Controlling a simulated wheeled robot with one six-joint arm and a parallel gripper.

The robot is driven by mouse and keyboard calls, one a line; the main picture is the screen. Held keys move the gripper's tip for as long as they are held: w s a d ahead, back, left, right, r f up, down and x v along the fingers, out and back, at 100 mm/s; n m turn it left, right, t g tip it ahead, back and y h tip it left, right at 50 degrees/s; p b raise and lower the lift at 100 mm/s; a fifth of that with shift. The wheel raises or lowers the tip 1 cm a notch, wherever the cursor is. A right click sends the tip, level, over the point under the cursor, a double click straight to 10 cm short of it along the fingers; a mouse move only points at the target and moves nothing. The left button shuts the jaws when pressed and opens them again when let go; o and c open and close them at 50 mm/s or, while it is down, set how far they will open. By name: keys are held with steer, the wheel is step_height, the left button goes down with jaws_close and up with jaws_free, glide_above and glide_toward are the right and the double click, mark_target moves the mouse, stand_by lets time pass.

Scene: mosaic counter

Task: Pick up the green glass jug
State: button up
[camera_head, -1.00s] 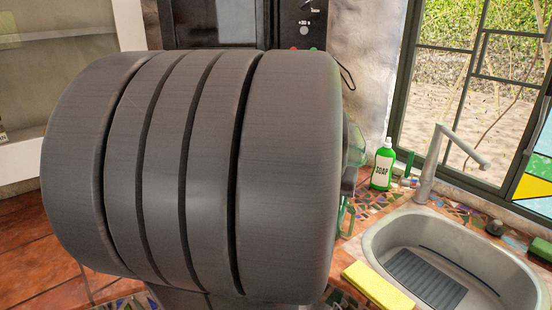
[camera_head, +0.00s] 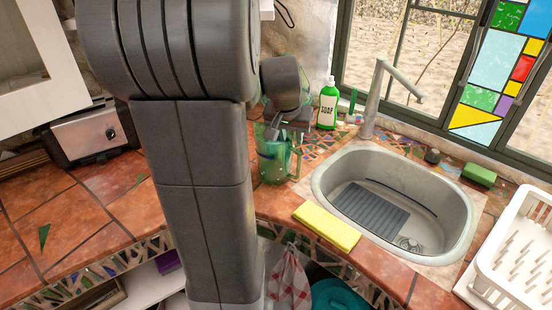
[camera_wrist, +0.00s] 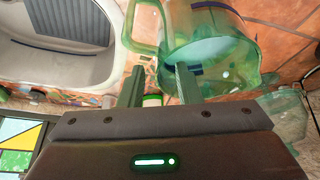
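The green glass jug (camera_head: 273,163) stands on the tiled counter left of the sink, partly hidden by my arm in the head view. In the wrist view the jug (camera_wrist: 215,40) is large at top centre, with its handle (camera_wrist: 146,25) on the left. My gripper (camera_wrist: 159,76) is open, its two fingers apart with nothing held. The right finger overlaps the near part of the jug and the left finger lies below the handle. I cannot tell whether either touches the glass. In the head view my gripper (camera_head: 272,130) is just above the jug.
Another clear greenish glass vessel (camera_wrist: 286,112) stands close by at the right of the wrist view. A green soap bottle (camera_head: 328,104) stands behind the sink (camera_head: 322,185). A yellow sponge (camera_head: 326,227) lies at the sink's front left. A white dish rack (camera_head: 510,250) is at right.

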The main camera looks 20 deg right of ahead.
mark_target(293, 144)
steer(key=x, duration=0.4)
jaws_close()
